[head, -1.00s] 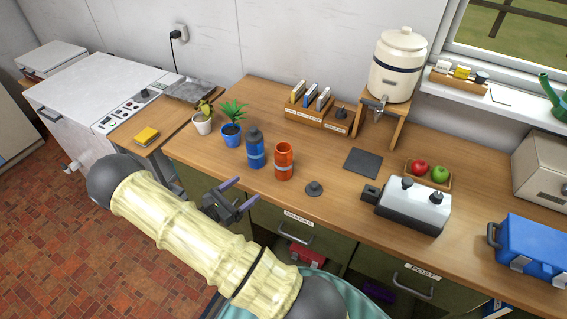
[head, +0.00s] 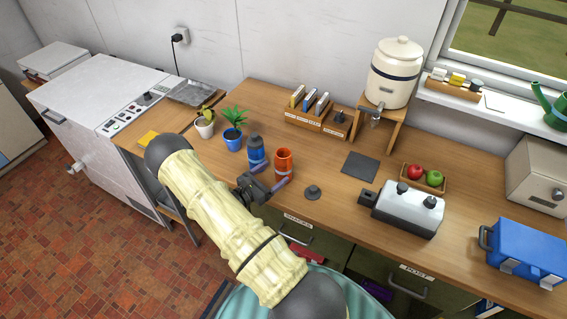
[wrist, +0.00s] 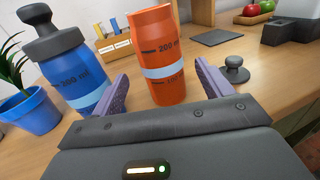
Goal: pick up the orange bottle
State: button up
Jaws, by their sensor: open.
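The orange bottle (head: 284,160) stands upright and open-topped near the counter's front edge; its lower part is hidden by my gripper in the head view. It also shows in the wrist view (wrist: 158,60), with a pale band and a 200 ml mark. My gripper (head: 277,178) is open, its two purple fingers (wrist: 160,90) spread to the left and right of the bottle's lower part. I cannot tell whether either finger touches it. A blue bottle (head: 256,150) with a dark stopper stands just left of it, close to my left finger in the wrist view (wrist: 75,70).
A dark round stopper (head: 312,192) lies right of the orange bottle. Potted plants stand left: a blue pot (head: 233,141) and a white pot (head: 205,129). A grey mat (head: 360,167) lies behind right. A file rack (head: 304,117) stands behind.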

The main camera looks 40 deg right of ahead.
aim_at(277, 171)
jog(key=shift+d, duration=0.1)
jog(key=d+p, duration=0.3)
jog(key=d, duration=0.1)
jog(key=shift+w+d, duration=0.1)
jog(key=shift+d, duration=0.2)
jog(key=shift+d+f, duration=0.1)
jog(key=shift+d, duration=0.25)
jog(key=c, duration=1.2)
